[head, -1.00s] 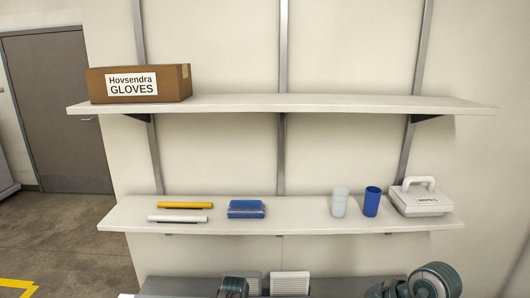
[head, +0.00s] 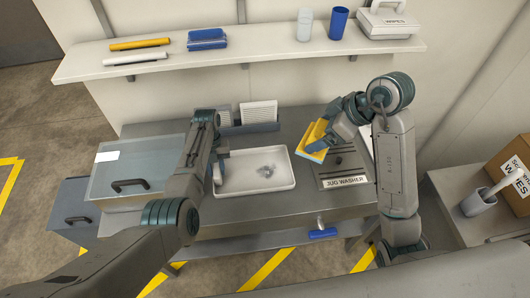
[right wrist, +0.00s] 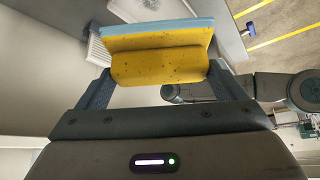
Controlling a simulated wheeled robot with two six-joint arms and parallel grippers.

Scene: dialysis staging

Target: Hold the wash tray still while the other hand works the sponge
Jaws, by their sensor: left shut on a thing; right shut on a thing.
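The white wash tray (head: 262,184) lies on the steel counter in the middle of the head view, with a grey patch on its floor. My left gripper (head: 218,172) is shut on the tray's left rim; its fingertips are partly hidden by the arm. The sponge (head: 314,142) is yellow with a light blue layer. My right gripper (head: 328,133) is shut on it, up and right of the tray and apart from it. In the right wrist view the sponge (right wrist: 158,62) sits between both fingers, its yellow side facing the camera.
A jug washer panel (head: 342,170) is right of the tray. A grey bin with white ribbed blocks (head: 258,113) stands behind it. A clear-lidded box (head: 135,168) is at left. A shelf (head: 250,56) with tubes, cups and a wipes box runs above.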

